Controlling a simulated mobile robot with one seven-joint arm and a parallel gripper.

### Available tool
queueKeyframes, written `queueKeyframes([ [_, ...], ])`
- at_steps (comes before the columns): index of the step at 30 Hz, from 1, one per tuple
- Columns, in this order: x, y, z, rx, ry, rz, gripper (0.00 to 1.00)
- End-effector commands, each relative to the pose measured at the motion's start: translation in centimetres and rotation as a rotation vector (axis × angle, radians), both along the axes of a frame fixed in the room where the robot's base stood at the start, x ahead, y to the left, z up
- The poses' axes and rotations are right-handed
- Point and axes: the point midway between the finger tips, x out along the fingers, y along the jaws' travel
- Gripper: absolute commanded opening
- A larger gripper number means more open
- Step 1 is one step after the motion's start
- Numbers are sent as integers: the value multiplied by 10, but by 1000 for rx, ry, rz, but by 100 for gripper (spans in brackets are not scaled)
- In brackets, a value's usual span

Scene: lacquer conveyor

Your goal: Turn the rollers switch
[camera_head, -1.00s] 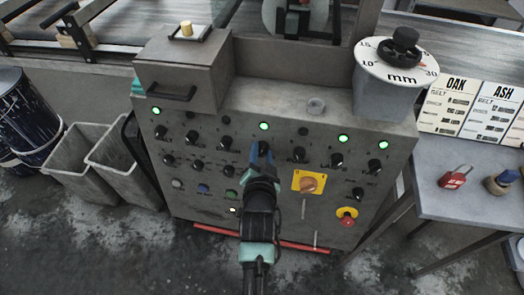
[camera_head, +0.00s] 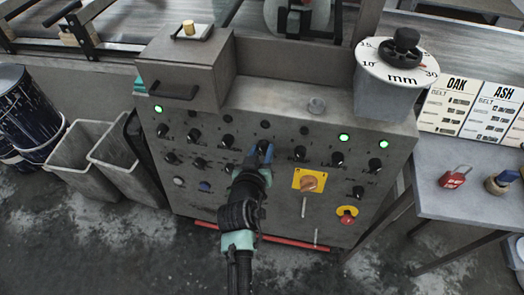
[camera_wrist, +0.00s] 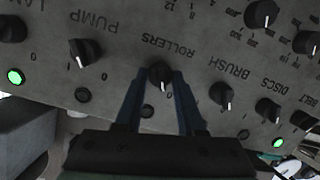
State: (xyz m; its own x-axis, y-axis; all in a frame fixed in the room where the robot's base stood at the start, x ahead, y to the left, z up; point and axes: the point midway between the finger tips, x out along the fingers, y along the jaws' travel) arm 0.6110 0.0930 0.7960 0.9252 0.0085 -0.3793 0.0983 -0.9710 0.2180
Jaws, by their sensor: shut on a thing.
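The rollers switch (camera_wrist: 160,73) is a black knob below the upside-down word ROLLERS in the wrist view. Its white mark points down, close to a "0". The two blue fingers of my gripper (camera_wrist: 161,92) are shut on the knob from both sides. In the head view my gripper (camera_head: 262,152) is at the middle of the grey panel (camera_head: 330,215), and it hides the knob. The small lamp (camera_wrist: 147,110) by the switch is dark; it is also dark in the head view (camera_head: 264,125).
Other knobs sit close by: pump (camera_wrist: 85,52), brush (camera_wrist: 221,94) and discs (camera_wrist: 267,110). An orange rotary switch (camera_head: 308,183) and a red stop button (camera_head: 347,216) are right of my arm. Several panel lamps, such as this one (camera_head: 343,137), glow green.

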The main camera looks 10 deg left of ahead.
Motion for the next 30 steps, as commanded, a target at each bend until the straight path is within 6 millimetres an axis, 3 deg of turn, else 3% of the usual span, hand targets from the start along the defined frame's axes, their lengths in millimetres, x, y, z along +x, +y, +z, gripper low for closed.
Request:
queueKeyframes([
  [21, 0, 1, 0, -82, 1, 17, 0],
  [22, 0, 1, 0, -82, 1, 17, 40],
  [27, 0, 1, 0, -81, 1, 16, 68],
  [30, 0, 1, 0, -80, 1, 16, 68],
])
